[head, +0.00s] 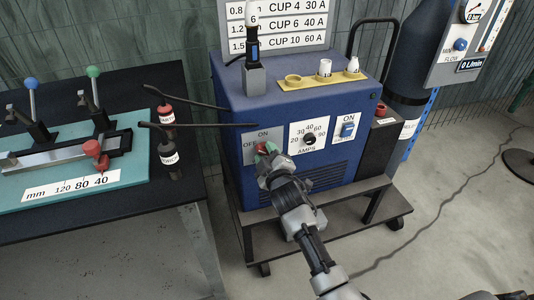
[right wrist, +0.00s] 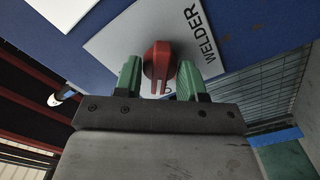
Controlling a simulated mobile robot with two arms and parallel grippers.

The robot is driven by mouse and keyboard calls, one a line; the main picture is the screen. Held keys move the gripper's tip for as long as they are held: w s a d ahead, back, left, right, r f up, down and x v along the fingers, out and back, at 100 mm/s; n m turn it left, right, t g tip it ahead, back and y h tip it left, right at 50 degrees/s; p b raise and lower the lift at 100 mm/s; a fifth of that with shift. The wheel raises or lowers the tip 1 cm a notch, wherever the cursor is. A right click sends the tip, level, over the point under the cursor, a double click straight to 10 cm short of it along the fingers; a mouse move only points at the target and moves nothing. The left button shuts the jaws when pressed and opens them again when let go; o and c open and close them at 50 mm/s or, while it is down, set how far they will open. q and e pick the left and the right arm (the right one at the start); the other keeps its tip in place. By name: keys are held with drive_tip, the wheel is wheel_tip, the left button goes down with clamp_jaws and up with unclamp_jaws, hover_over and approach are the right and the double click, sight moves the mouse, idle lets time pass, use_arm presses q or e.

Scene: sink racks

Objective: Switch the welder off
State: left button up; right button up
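The welder (head: 300,110) is a blue box on a dark cart. Its left front plate (head: 249,147) is marked OFF and ON and carries a red rotary knob. My right gripper (head: 266,152) is at this plate and hides most of the knob in the head view. In the right wrist view the red knob (right wrist: 158,64) sits between the two green fingers of my right gripper (right wrist: 158,82). The fingers stand on either side of it with narrow gaps, so they look open around it. The word WELDER shows on the plate (right wrist: 120,42). My left gripper is not in view.
An AMPS dial (head: 309,139) and a blue ON switch (head: 347,130) are right of the knob. Two dark cable leads (head: 205,125) reach from the left bench (head: 150,205) toward the plate. A gas cylinder (head: 415,60) stands at right. The floor at right is mostly clear.

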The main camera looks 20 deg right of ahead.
drive_tip(key=shift+c, duration=0.4)
drive_tip(key=shift+n, duration=0.4)
drive_tip(key=shift+n+p, duration=0.3)
drive_tip(key=shift+n, duration=2.9)
drive_tip(key=o, duration=0.7)
drive_tip(key=shift+c, duration=0.2)
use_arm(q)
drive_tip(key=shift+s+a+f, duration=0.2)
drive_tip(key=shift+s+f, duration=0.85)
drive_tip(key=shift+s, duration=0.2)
